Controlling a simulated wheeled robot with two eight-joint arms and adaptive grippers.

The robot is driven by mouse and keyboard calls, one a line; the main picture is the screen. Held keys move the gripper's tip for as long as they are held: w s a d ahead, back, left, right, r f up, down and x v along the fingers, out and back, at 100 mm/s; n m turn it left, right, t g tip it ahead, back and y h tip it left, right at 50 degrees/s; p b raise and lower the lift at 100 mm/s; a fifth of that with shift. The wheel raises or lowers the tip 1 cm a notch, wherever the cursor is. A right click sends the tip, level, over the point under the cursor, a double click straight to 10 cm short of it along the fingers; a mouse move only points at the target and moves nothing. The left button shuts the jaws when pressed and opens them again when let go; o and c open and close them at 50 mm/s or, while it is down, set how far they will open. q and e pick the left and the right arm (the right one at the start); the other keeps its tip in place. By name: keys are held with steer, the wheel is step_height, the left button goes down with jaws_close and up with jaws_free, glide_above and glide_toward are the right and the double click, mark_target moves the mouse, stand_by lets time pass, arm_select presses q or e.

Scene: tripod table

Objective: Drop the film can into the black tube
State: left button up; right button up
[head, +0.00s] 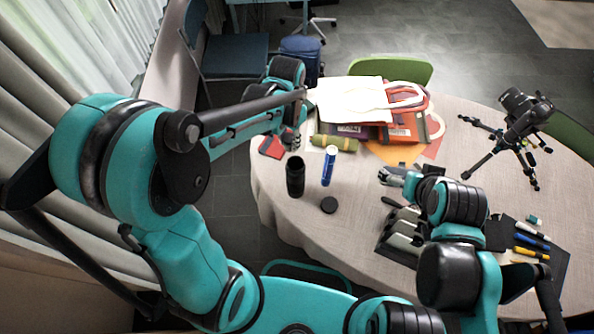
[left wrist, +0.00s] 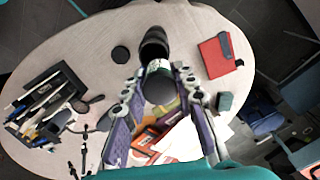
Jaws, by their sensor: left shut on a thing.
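The black tube (head: 295,177) stands upright on the round table, left of a blue-and-white cylinder. The tube also shows in the left wrist view (left wrist: 155,42), just beyond my left fingertips. My left gripper (head: 291,140) is close behind and above the tube in the head view. In the left wrist view its fingers (left wrist: 157,78) are shut on a small round dark can with a pale band, the film can (left wrist: 158,91). In the head view the can is too small and covered to make out. My right gripper (head: 392,176) is over the table's middle; its jaw opening is unclear.
The blue-and-white cylinder (head: 329,165) and a black cap (head: 328,205) are close to the tube. A red notebook (left wrist: 216,55) lies near the edge. Bags (head: 400,125), an olive roll (head: 335,143) and a tripod with camera (head: 515,130) stand farther back and right.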

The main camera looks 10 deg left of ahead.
mark_target(289, 151)
arm_select(q)
step_height(289, 151, down, 6)
steer(key=b, duration=0.4)
steer(key=shift+r, duration=0.1)
steer(key=shift+s+r, duration=0.1)
steer(key=o, duration=1)
steer(key=shift+o, duration=0.2)
step_height(289, 151, up, 12)
